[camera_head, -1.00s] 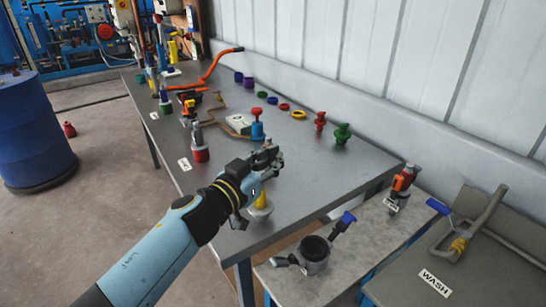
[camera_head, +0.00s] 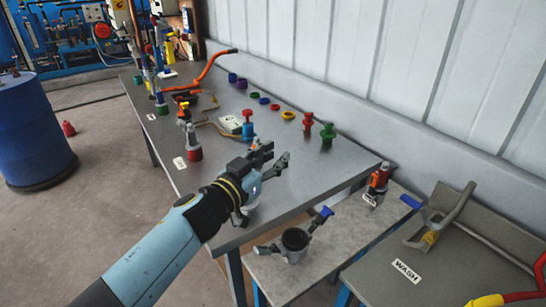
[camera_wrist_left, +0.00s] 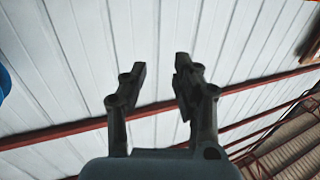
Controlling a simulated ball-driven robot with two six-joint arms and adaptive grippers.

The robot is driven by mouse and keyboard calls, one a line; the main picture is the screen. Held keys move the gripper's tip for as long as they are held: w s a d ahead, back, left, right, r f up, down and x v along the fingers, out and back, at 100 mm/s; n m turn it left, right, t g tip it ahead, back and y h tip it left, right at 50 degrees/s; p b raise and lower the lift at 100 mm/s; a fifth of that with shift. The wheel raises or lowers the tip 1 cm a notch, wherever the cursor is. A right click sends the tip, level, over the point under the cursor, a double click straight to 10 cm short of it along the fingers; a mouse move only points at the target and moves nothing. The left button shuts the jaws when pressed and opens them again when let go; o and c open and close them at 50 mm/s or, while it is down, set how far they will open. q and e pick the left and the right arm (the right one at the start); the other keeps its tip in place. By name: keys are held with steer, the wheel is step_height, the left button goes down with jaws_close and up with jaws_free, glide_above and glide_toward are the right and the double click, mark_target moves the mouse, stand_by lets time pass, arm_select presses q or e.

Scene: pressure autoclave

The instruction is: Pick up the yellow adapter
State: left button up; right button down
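My left gripper (camera_head: 272,158) is above the front part of the grey table (camera_head: 318,172), with its fingers pointing up and to the right. In the left wrist view its two fingers (camera_wrist_left: 160,70) stand apart with nothing between them, against the ribbed wall or ceiling. The yellow adapter does not show clearly now; the gripper and wrist cover the table spot where a yellow piece on a pale base stood a second ago. My right gripper is not in view.
A red-based fitting (camera_head: 193,142) stands left of the gripper. Blue (camera_head: 248,125), red (camera_head: 307,122) and green (camera_head: 327,136) adapters stand farther back. The tabletop right of the gripper is clear.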

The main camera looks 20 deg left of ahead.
arm_select(q)
steer(key=o, duration=1)
steer(key=shift+c, duration=0.2)
